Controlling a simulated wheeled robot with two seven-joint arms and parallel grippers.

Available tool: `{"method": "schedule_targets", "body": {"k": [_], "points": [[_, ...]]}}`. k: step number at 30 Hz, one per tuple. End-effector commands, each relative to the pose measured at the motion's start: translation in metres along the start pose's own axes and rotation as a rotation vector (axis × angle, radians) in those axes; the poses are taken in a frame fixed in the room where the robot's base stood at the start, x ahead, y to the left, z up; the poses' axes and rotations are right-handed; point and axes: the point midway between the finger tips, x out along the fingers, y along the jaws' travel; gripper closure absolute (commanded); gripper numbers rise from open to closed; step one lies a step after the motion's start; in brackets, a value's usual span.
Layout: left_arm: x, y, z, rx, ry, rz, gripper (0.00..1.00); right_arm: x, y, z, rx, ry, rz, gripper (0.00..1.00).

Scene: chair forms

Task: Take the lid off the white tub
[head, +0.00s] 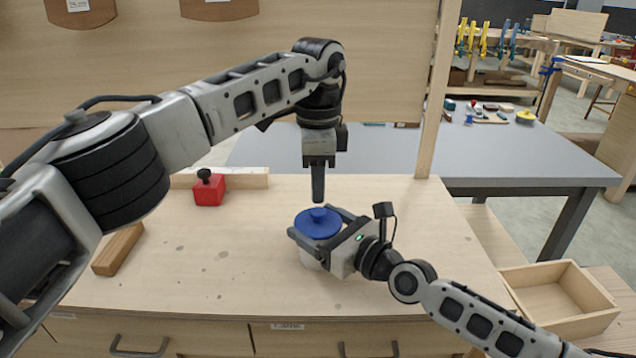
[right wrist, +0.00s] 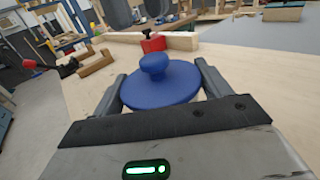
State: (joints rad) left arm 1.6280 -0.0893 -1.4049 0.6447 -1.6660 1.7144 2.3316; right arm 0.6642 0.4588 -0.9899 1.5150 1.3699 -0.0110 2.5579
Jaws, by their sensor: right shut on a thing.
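The white tub (head: 308,260) stands on the wooden bench top. Its round blue lid (head: 317,222) with a knob is on top; the lid also shows in the right wrist view (right wrist: 160,88). My right gripper (head: 318,230) is shut on the tub, with a finger on each side near the lid's rim. The fingers and palm hide much of the tub's wall. My left gripper (head: 318,197) points straight down just above the lid's knob, apart from it. Its fingers are seen edge-on, so their opening cannot be told.
A red block with a black knob (head: 209,189) stands at the back left by a wooden strip (head: 255,180). A wooden block (head: 118,250) lies at the left. An empty wooden tray (head: 558,290) is at the lower right. The bench's front middle is clear.

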Motion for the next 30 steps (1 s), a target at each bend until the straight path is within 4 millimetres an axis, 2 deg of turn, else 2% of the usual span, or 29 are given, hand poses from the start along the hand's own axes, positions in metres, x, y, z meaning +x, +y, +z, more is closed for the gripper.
{"method": "schedule_targets", "body": {"k": [7, 12, 16, 23, 24, 25, 26, 30], "points": [[-0.042, 0.000, -0.001, -0.001, 0.002, -0.005, 0.77, 0.000, 0.000, 0.001, -0.001, -0.002, -0.001, 0.65], [-0.063, 0.000, -0.001, 0.000, 0.001, -0.002, 0.77, 0.000, -0.001, 0.001, -0.001, -0.002, -0.001, 0.65], [-0.070, 0.001, -0.001, 0.001, 0.002, -0.001, 0.77, 0.000, -0.001, 0.001, -0.001, -0.003, -0.001, 0.65], [-0.070, 0.001, -0.001, 0.001, 0.001, -0.001, 0.77, 0.000, -0.001, 0.002, -0.001, -0.003, -0.001, 0.65], [-0.070, 0.001, -0.001, 0.001, 0.001, -0.001, 0.77, 0.000, -0.001, 0.002, -0.001, -0.003, -0.001, 0.13], [-0.070, 0.001, -0.001, 0.001, 0.001, -0.001, 0.77, 0.000, -0.001, 0.002, -0.001, -0.003, -0.001, 0.04], [-0.070, 0.001, -0.001, 0.001, 0.001, -0.001, 0.77, 0.000, -0.001, 0.002, -0.001, -0.003, -0.001, 0.00], [-0.070, 0.000, -0.001, 0.001, 0.001, -0.001, 0.77, 0.000, -0.001, 0.001, -0.001, -0.003, -0.001, 0.00]]}}
